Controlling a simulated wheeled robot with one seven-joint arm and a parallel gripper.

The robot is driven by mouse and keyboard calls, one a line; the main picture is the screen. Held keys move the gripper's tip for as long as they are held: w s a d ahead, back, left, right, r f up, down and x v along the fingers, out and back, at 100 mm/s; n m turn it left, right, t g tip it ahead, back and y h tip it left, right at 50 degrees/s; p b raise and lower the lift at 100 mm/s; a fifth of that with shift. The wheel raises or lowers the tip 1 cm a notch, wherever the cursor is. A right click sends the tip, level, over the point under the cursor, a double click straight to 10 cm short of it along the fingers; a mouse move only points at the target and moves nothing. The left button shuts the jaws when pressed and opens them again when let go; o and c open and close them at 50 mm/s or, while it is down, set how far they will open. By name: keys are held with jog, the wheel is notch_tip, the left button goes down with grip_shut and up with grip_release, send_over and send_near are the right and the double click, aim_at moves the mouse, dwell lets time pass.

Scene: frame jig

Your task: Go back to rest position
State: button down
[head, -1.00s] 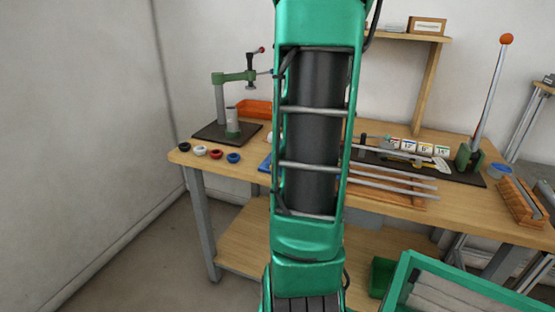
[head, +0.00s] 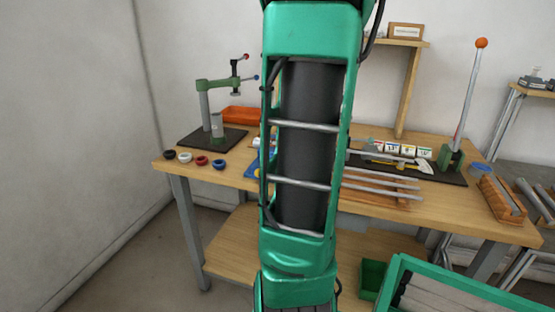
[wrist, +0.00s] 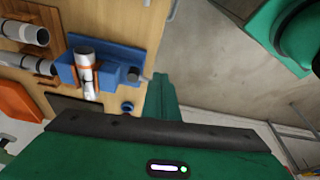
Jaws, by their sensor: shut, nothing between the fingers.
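My gripper (wrist: 162,95) shows in the wrist view as a green body along the bottom with a dark bar and a narrow green finger pointing up; it is shut and empty. It is hidden in the head view, where my green arm stands upright across the middle. In the wrist view a blue fixture (wrist: 112,70) with a grey tube (wrist: 86,72) and an orange clip lies beyond the finger, to its left, apart from it.
The wooden bench (head: 235,178) carries a green press (head: 205,110), an orange tray (head: 240,115), several coloured rings, grey rods (head: 380,185) and a lever with an orange knob (head: 481,43). A green-framed bin (head: 398,275) stands at the front right. Floor at the left is clear.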

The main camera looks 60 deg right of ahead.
jog(key=v, duration=0.3)
jog(key=shift+s+r, duration=0.1)
jog(key=w+a+f+m+g, duration=0.1)
jog(key=a+f+m, duration=0.25)
jog(key=a, duration=0.65)
jog(key=a+f+m+g, duration=0.1)
jog(key=a+f+m, duration=0.25)
jog(key=a, duration=0.55)
jog(key=s+a+f+m+g+h, duration=0.1)
jog(key=s+a+f+m, duration=0.2)
jog(key=s+a, duration=0.2)
jog(key=shift+s+f+m, duration=0.3)
jog(key=shift+s+f, duration=0.1)
jog(key=shift+s, duration=0.05)
